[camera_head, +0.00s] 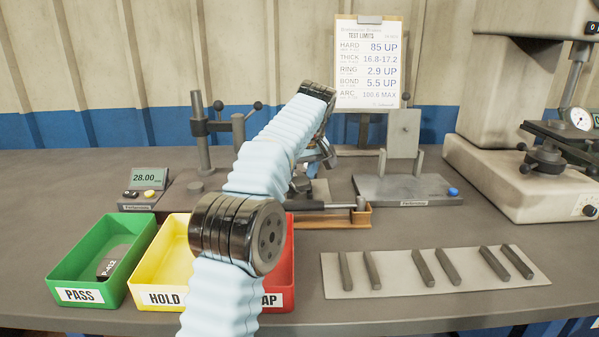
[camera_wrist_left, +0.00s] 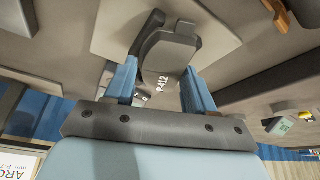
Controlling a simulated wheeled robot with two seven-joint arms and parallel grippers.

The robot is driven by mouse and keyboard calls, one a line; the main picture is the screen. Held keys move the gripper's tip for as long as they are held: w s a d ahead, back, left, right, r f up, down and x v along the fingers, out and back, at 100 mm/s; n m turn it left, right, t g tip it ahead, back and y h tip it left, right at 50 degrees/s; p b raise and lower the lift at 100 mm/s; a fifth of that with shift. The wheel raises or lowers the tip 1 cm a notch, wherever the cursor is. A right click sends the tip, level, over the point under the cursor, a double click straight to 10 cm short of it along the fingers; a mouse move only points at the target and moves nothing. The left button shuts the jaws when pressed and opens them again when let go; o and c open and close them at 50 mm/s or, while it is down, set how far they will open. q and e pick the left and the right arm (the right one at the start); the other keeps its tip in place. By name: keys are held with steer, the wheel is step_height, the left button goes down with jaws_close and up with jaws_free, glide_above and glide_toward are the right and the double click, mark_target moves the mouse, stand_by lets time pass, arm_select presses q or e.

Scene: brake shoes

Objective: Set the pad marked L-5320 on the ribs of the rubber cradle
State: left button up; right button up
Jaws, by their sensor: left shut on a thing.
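My left arm crosses the middle of the head view, and its gripper (camera_head: 322,158) is over the back half of the bench, partly hidden by the arm. In the left wrist view the two blue fingers (camera_wrist_left: 160,90) are shut on a grey pad (camera_wrist_left: 163,62); its white marking looks like R-412, and a second marking is partly hidden. I cannot read L-5320 on any pad. A pale mat (camera_head: 388,285) with several dark ribs in pairs lies at front right, its ribs bare; I cannot tell whether it is the rubber cradle. My right gripper is out of view.
Green PASS (camera_head: 116,228), yellow HOLD (camera_head: 150,270) and red scrap (camera_head: 289,255) bins stand at front left; PASS holds a dark pad (camera_head: 112,262). A gauge stand (camera_head: 200,135), upright-plate fixture (camera_head: 403,135), orange-brown tray (camera_head: 361,217) and large press (camera_head: 500,175) stand behind.

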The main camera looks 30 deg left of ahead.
arm_select(q)
steer(key=shift+f+b, duration=0.4)
steer(key=shift+f, duration=0.1)
steer(key=o, duration=1.3)
steer(key=shift+o, duration=0.2)
